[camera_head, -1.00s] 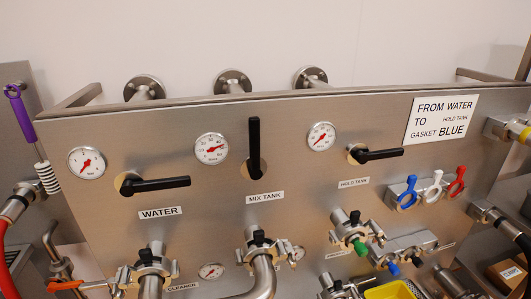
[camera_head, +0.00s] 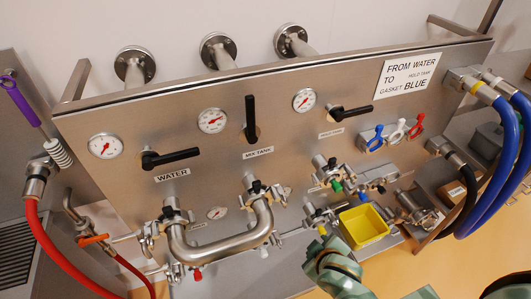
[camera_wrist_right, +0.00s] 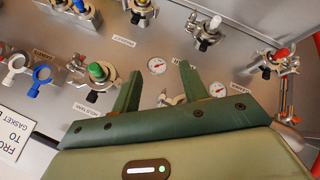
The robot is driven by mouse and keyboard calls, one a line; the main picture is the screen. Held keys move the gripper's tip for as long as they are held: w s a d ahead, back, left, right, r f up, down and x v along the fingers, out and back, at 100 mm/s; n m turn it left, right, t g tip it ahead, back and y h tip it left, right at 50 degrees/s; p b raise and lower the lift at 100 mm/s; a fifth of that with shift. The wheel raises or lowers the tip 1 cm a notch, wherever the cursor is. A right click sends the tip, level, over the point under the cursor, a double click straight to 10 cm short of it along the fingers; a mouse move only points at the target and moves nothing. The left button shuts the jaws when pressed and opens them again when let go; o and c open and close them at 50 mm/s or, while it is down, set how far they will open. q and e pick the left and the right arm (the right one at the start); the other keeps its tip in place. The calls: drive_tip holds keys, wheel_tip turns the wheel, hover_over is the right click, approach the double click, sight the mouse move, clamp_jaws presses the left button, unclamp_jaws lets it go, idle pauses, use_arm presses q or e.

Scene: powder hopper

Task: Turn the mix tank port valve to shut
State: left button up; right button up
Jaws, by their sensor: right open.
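The mix tank valve is a black lever (camera_head: 250,118) above the MIX TANK label (camera_head: 258,152) on the steel panel. The lever points straight up in the head view. The water lever (camera_head: 170,158) and hold tank lever (camera_head: 351,112) lie roughly sideways. My right gripper shows green at the bottom of the head view (camera_head: 322,245), low and to the right of the mix tank lever and apart from it. In the right wrist view my right gripper (camera_wrist_right: 157,85) is open and empty, with its fingers over the lower panel. My left gripper is not in view.
A U-shaped steel pipe (camera_head: 222,247) joins two ports below the levers. A yellow bin (camera_head: 363,226) sits near my right arm. Red hose (camera_head: 50,255) is at left, blue hoses (camera_head: 505,150) at right. A sign (camera_head: 408,75) and colored rings (camera_head: 396,132) are at upper right.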

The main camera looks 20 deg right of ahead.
drive_tip(key=w+a+r+m+t+p, duration=0.15)
drive_tip(key=w+r, duration=0.25)
drive_tip(key=r, duration=0.4)
drive_tip(key=w+a+r+m+t+p, duration=0.1)
drive_tip(key=w+r+t, duration=0.25)
drive_tip(key=r, duration=0.35)
drive_tip(key=m+t+y+p, duration=0.2)
drive_tip(key=m+t+y, duration=0.1)
drive_tip(key=t, duration=0.2)
approach(252, 114)
drive_tip(key=w, duration=0.2)
use_arm(q)
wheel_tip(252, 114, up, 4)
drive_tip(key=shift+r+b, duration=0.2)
drive_tip(key=shift+b, duration=0.65)
use_arm(e)
drive_tip(key=w, duration=0.8)
drive_tip(key=shift+w+a, duration=0.15)
drive_tip(key=shift+w, duration=0.25)
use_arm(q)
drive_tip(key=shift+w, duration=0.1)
use_arm(e)
drive_tip(key=shift+f, duration=0.1)
clamp_jaws()
